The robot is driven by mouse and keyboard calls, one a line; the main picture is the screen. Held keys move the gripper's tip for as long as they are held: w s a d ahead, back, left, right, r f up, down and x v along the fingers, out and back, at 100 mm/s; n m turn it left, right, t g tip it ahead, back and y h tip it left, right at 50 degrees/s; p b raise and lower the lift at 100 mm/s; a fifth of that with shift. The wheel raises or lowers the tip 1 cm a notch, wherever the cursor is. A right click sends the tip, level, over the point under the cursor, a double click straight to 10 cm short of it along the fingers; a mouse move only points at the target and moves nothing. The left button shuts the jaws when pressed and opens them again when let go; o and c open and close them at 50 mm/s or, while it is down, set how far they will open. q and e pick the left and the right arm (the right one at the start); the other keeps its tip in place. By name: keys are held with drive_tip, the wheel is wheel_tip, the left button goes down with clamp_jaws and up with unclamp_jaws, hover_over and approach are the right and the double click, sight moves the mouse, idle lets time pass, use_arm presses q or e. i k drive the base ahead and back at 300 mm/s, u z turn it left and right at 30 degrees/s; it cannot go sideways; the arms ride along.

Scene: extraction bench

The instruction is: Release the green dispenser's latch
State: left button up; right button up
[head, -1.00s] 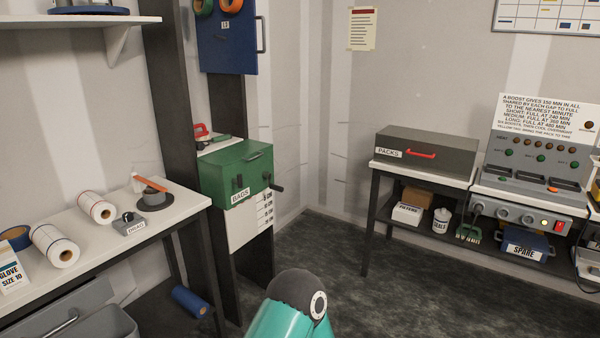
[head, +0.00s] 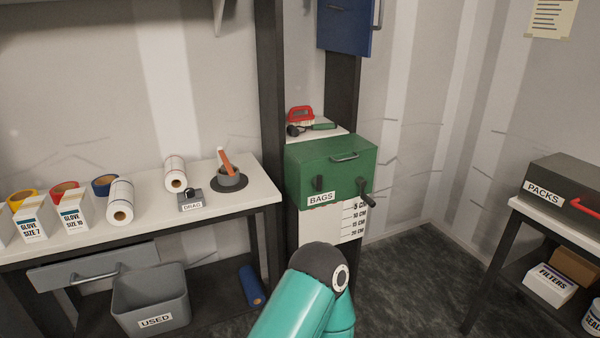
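The green dispenser (head: 335,165), labelled BAGS, stands against the dark post in the middle of the head view. A dark latch-like knob (head: 318,184) is on the left of its front face, and a dark crank handle (head: 367,192) sticks out at its right. A metal handle is on its lid, which looks shut. A white panel with a cm scale (head: 352,222) hangs below it. A teal and dark link of my arm rises at the bottom centre, below the dispenser and apart from it in the picture. Neither gripper shows.
A white bench (head: 255,192) at left holds rolls, glove boxes and a DRAG block (head: 192,204). A grey USED bin (head: 150,300) and a blue roll (head: 251,286) are below it. A PACKS box (head: 565,190) sits on the right table. Dark floor between is clear.

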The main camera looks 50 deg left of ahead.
sight(318, 181)
drive_tip(key=u, duration=0.6)
drive_tip(key=i, duration=1.35)
drive_tip(key=u, duration=0.65)
drive_tip(key=k, duration=0.65)
drive_tip(key=u, duration=0.2)
drive_tip(key=i, duration=0.75)
drive_tip(key=z, duration=0.1)
